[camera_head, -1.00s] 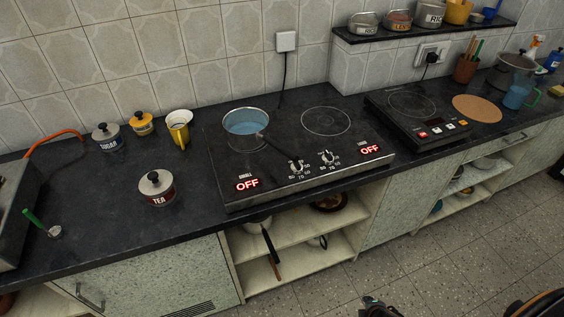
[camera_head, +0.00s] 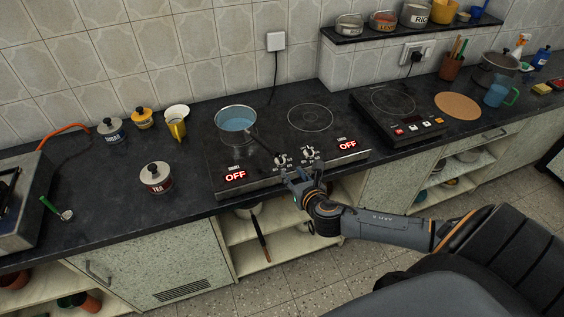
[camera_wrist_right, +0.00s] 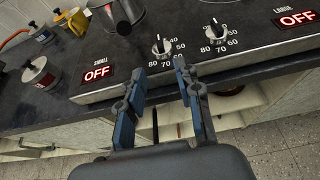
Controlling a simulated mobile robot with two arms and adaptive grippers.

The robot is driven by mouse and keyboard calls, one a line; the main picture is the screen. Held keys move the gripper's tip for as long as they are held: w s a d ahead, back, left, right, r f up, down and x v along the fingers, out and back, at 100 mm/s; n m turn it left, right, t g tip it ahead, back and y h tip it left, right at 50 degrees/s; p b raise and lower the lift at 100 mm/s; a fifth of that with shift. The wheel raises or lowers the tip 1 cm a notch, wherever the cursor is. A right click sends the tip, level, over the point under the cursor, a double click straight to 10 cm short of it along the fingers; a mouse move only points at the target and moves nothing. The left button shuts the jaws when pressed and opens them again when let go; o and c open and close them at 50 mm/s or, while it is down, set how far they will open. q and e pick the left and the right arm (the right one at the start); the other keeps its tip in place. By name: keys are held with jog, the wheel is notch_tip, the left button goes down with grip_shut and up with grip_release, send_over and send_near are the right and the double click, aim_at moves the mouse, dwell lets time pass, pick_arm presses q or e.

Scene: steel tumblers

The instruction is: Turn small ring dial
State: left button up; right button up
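The small ring dial (camera_wrist_right: 161,47), on the left beside the "SMALL" label, also shows in the head view (camera_head: 281,160). The large ring dial (camera_wrist_right: 216,31) is to its right and shows in the head view (camera_head: 308,153). Both small (camera_wrist_right: 98,73) and large (camera_wrist_right: 297,19) displays read OFF. My right gripper (camera_wrist_right: 158,72) is open and empty, its fingertips just in front of and below the small dial, apparently apart from it. It also shows in the head view (camera_head: 291,173). My left gripper is not in view.
A pot (camera_head: 236,122) with bluish contents stands on the left ring, its dark handle reaching toward the dials. A tea tin (camera_head: 156,178) and a yellow-and-white jug (camera_head: 176,125) stand left of the hob. Open shelves (camera_head: 270,233) lie below the counter.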

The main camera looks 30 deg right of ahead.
aim_at(282, 161)
jog(key=x, duration=0.9)
jog(key=shift+w, duration=0.1)
grip_shut()
